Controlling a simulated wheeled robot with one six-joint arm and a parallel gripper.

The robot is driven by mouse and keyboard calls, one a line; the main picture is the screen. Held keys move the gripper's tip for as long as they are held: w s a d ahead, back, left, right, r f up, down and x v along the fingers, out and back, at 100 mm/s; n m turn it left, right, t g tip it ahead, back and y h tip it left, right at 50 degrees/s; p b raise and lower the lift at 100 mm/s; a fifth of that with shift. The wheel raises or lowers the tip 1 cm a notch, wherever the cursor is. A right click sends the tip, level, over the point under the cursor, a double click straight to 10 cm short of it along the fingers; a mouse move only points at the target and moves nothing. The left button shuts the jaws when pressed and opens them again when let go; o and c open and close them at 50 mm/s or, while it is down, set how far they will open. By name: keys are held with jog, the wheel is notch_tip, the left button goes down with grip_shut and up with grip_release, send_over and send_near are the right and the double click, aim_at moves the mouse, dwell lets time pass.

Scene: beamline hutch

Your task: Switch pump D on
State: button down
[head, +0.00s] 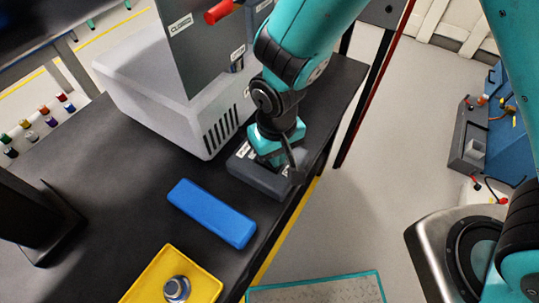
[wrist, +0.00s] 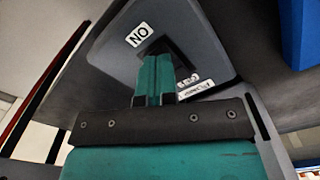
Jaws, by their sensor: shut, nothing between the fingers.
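A dark grey switch box (head: 258,181) sits on the black bench near its right edge, beside the pale grey machine. In the wrist view the box (wrist: 112,55) has a white ON label (wrist: 139,35) next to a dark recess (wrist: 172,46), with smaller labels (wrist: 196,88) on the other side. I cannot read a pump letter. My gripper (head: 279,163) points down over the box. In the wrist view its teal fingers (wrist: 155,62) are together and empty, with their tips at the recess. They hide most of the switch, so its position and any contact are unclear.
A pale grey machine (head: 165,105) with a dark panel and red handle stands behind the box. A blue block (head: 212,212) and a yellow tray (head: 205,289) with a metal part lie in front. Small coloured-cap vials (head: 45,112) stand at left.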

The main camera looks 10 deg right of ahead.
jog(key=shift+r+p, duration=2.85)
jog(key=shift+r, duration=0.6)
jog(key=shift+f, duration=0.1)
jog(key=s+d+r+n+y, duration=0.1)
jog(key=s+d+r, duration=0.2)
jog(key=r, duration=0.4)
jog(key=s+d+r+y, duration=0.1)
jog(key=s+d+r, duration=0.2)
jog(key=r, duration=0.5)
jog(key=s+d+r+n+y, duration=0.1)
jog(key=s+d+r, duration=0.3)
jog(key=r, duration=0.4)
jog(key=shift+s+n+y, duration=0.2)
jog(key=shift+n+y, duration=0.1)
jog(key=shift+y, duration=0.3)
